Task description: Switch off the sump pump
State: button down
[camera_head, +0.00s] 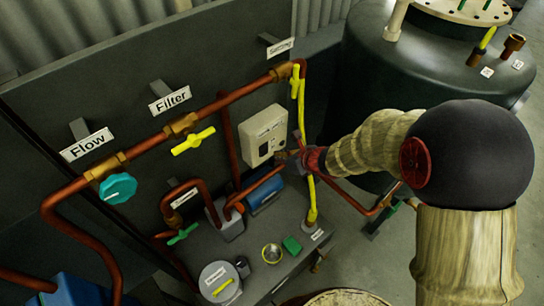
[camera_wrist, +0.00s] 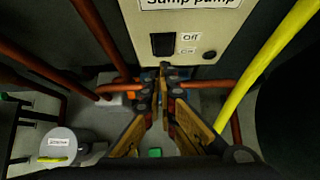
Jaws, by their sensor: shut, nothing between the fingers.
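The sump pump switch box (camera_head: 264,137) is a cream panel on the dark wall. In the wrist view the panel (camera_wrist: 228,30) bears a "Sump pump" label, cut off at the top. Its black switch (camera_wrist: 163,44) has an "Off" label (camera_wrist: 189,37) beside it and a fainter label below. I cannot tell which way the switch is set. My gripper (camera_wrist: 166,75) is shut and empty, its tips just below the switch in the picture. I cannot tell whether they touch the panel. In the head view my gripper (camera_head: 284,155) is at the box's lower right.
A yellow pipe (camera_head: 302,120) runs upright just right of the box, close to my gripper. Copper pipes (camera_head: 233,140) pass left of and below it. A blue pump (camera_head: 265,197) sits beneath. A large dark tank (camera_head: 385,85) stands behind my arm at right.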

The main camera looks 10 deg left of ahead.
jog(key=s+d+r+p, duration=0.2)
jog(key=d+r, duration=0.1)
jog(key=r, duration=0.4)
jog(key=shift+s+d, duration=0.3)
